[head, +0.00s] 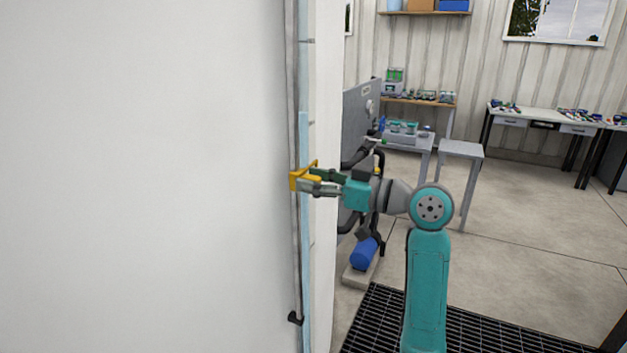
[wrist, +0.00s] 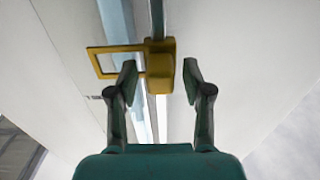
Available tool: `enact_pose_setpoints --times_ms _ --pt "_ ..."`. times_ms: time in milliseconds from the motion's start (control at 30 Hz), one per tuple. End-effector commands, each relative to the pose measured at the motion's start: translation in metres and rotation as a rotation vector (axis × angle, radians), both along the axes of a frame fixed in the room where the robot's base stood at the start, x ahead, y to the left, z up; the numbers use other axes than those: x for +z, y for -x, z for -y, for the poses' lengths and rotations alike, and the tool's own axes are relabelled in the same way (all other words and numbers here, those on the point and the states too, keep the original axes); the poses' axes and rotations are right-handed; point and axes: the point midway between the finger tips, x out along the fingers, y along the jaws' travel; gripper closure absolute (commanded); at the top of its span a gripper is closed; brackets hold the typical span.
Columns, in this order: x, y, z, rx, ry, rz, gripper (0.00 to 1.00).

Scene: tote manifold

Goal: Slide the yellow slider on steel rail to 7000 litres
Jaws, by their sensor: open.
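The yellow slider (head: 300,180) sits on the vertical steel rail (head: 297,255) on the white tank, about mid-height in the head view. In the wrist view the slider (wrist: 159,66) has a solid block on the rail and an open square frame to its left. My gripper (head: 312,182) is at the slider. In the wrist view its open fingers (wrist: 160,76) stand either side of the block, with a gap at the right finger. The left finger overlaps the frame in the picture; contact cannot be told. The scale's numbers are not readable.
A pale blue strip (head: 304,140) runs beside the rail. A black clip (head: 295,318) is low on the rail. A grey panel with dark pipes and a blue pump (head: 364,253) stands behind. A stool (head: 460,150) and benches are farther back.

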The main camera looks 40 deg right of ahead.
Motion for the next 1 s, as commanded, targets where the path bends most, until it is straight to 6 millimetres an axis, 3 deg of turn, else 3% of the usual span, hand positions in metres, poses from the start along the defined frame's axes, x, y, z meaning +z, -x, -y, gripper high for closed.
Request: enact_pose_setpoints --times_ms 267,500,767,1000 --pt "0.000 -0.002 -0.001 0.000 0.000 0.000 0.50" --pt "0.000 -0.002 -0.001 0.000 0.000 0.000 1.00" --pt "0.003 -0.002 -0.001 0.001 0.000 0.000 1.00" --pt "0.041 -0.003 -0.001 0.002 0.003 0.003 1.00"
